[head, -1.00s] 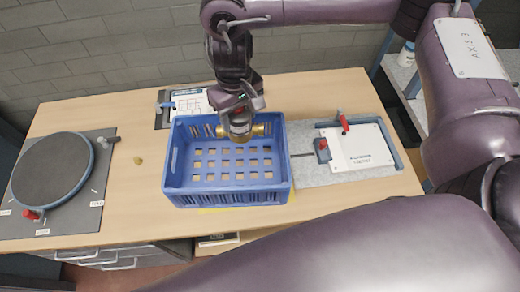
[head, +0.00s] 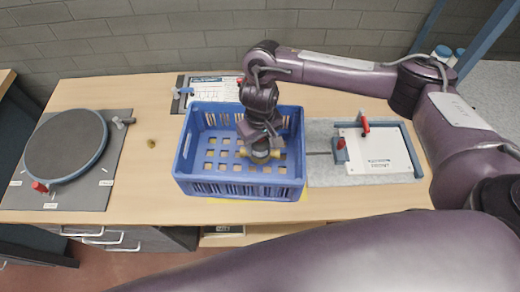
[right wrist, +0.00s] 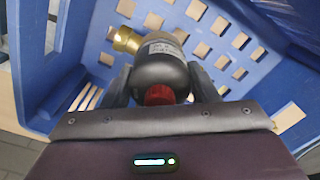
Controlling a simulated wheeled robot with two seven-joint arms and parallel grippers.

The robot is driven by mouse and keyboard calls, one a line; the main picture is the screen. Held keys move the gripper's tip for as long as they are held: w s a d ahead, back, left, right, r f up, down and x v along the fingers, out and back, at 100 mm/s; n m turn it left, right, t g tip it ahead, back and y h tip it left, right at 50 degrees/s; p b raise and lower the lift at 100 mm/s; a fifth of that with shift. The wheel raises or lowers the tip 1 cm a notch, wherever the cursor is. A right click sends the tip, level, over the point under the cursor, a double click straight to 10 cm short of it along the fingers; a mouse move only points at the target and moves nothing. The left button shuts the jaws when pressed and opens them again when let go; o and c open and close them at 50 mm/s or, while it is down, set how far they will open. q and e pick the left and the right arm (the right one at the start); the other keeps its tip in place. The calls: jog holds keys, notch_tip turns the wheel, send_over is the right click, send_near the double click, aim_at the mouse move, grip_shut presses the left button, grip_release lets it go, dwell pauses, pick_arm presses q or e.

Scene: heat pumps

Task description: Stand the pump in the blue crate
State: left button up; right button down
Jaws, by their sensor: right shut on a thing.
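The pump (right wrist: 162,65) has a dark rounded body, a red cap and a brass fitting. In the head view the pump (head: 260,155) shows its brass ends on both sides below my gripper. My right gripper (head: 261,142) is shut on it and points down inside the blue crate (head: 238,189), right of the crate's middle. The right wrist view shows my gripper's fingers (right wrist: 160,88) on both sides of the body, with the crate's slotted floor behind. I cannot tell whether the pump touches the floor. My left gripper is not in view.
A round dark turntable (head: 66,146) on a grey plate stands at the left. A white board with red clamps (head: 376,154) lies right of the crate. A printed sheet (head: 213,88) lies behind it. A small brownish piece (head: 151,142) lies on clear wood to the left.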

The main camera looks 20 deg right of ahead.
notch_tip(320, 180, down, 3)
jog(key=shift+f+b, duration=0.1)
jog(key=shift+b, duration=0.55)
jog(key=shift+f, duration=0.25)
jog(key=shift+f, duration=0.15)
jog(key=c, duration=0.6)
grip_release()
jog(key=shift+o, duration=0.2)
notch_tip(320, 180, up, 11)
jog(key=p, duration=0.2)
jog(key=shift+f+p, duration=0.2)
jog(key=shift+p, duration=0.2)
jog(key=shift+r, duration=0.8)
